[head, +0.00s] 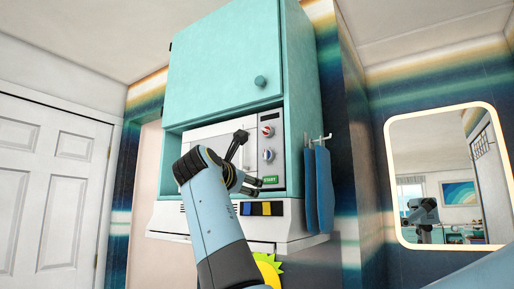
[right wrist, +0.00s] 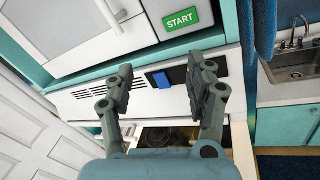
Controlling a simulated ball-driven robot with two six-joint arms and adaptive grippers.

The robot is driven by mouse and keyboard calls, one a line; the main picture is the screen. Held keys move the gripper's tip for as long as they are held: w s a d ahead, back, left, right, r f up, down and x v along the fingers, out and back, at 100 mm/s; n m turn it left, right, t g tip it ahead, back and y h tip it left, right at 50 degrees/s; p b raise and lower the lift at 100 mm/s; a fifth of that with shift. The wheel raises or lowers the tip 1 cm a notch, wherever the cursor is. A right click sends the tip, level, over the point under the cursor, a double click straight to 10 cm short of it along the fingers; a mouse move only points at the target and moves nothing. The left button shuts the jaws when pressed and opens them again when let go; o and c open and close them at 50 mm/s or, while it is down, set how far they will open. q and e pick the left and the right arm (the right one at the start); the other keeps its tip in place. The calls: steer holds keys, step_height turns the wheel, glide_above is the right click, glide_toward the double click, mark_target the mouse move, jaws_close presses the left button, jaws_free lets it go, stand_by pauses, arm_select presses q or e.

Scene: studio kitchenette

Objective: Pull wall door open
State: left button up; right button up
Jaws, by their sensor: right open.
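The teal wall cabinet door (head: 222,62) is closed, with a round teal knob (head: 260,81) near its lower right corner. My right gripper (head: 248,160) is below the door and knob, in front of the microwave. Its fingers are spread and empty, apart from the knob. In the right wrist view the open right gripper (right wrist: 159,76) points toward the hood front, with nothing between its fingers. The door and knob are not seen in that view. My left gripper is not in view.
The microwave (head: 273,126) sits in the cabinet niche above a white range hood (head: 295,228). Blue cloths (head: 319,190) hang from a hook on the cabinet's right side. A white door (head: 50,180) is at left, a lit mirror (head: 445,175) at right. A sink (right wrist: 292,66) shows right.

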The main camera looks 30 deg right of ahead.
step_height(320, 180, up, 17)
steer(key=a+n+h, duration=0.2)
steer(key=n+h, duration=0.3)
glide_toward(258, 81)
steer(key=p+x, duration=0.5)
steer(key=x, duration=0.3)
steer(key=shift+w+d+r, duration=0.1)
steer(key=shift+d+r, duration=0.15)
steer(key=shift+d, duration=0.05)
steer(key=shift+w+d, duration=0.25)
steer(key=shift+d, duration=0.2)
jaws_close()
steer(key=shift+a, duration=0.1)
